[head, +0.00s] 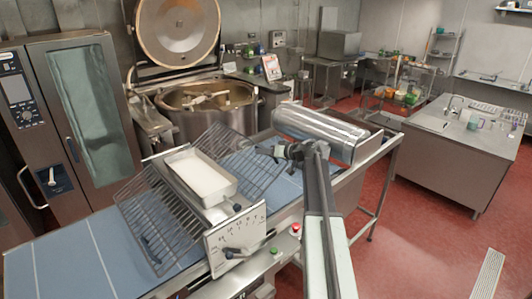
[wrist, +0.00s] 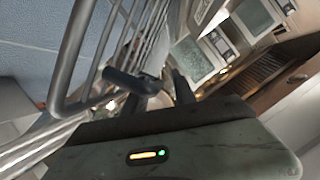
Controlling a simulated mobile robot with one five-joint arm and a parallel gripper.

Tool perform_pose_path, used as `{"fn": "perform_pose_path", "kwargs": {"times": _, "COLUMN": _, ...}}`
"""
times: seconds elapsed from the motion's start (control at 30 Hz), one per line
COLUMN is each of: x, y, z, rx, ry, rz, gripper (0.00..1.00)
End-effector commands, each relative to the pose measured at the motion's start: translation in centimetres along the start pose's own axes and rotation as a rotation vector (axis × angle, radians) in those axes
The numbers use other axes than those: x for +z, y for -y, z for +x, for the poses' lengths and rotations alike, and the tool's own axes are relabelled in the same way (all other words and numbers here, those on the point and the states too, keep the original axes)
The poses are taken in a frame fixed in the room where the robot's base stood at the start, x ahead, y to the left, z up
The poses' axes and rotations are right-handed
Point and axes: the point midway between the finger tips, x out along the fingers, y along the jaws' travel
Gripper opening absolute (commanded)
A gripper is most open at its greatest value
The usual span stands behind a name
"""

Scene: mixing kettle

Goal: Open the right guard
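The right guard (head: 258,168) is a wire grille on the right side of the sheeting machine (head: 235,243), sloping down over the blue belt. In the wrist view its thick rim and thin bars (wrist: 80,50) fill the left, with a dark blue handle (wrist: 133,81) at its edge. My gripper (head: 283,151) is at the guard's outer right edge in the head view. In the wrist view my dark fingers (wrist: 165,92) are right by the handle. The fingers overlap it in the picture, and I cannot tell whether they are closed on it.
The left guard (head: 150,215) slopes down on the machine's other side. A white tray (head: 200,178) sits on top between the guards. A steel roller (head: 320,133) lies behind my arm at the belt's right end. Open red floor (head: 420,235) lies to the right.

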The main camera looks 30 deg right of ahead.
Motion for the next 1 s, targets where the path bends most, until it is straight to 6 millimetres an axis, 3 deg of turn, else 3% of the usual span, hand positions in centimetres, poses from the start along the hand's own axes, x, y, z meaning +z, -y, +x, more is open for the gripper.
{"fn": "perform_pose_path", "kwargs": {"times": 0.37, "x": -0.1, "y": -0.1, "z": -0.6, "rx": 0.004, "ry": -0.003, "rz": 0.000, "gripper": 0.35}}
{"fn": "perform_pose_path", "kwargs": {"times": 0.5, "x": -0.2, "y": 0.1, "z": -3.3, "rx": 0.003, "ry": -0.004, "rz": 0.002, "gripper": 0.35}}
{"fn": "perform_pose_path", "kwargs": {"times": 0.8, "x": 2.6, "y": -1.4, "z": -10.8, "rx": 0.004, "ry": -0.004, "rz": 0.001, "gripper": 0.35}}
{"fn": "perform_pose_path", "kwargs": {"times": 1.0, "x": 3.5, "y": -1.9, "z": -13.6, "rx": 0.002, "ry": -0.003, "rz": 0.001, "gripper": 0.35}}
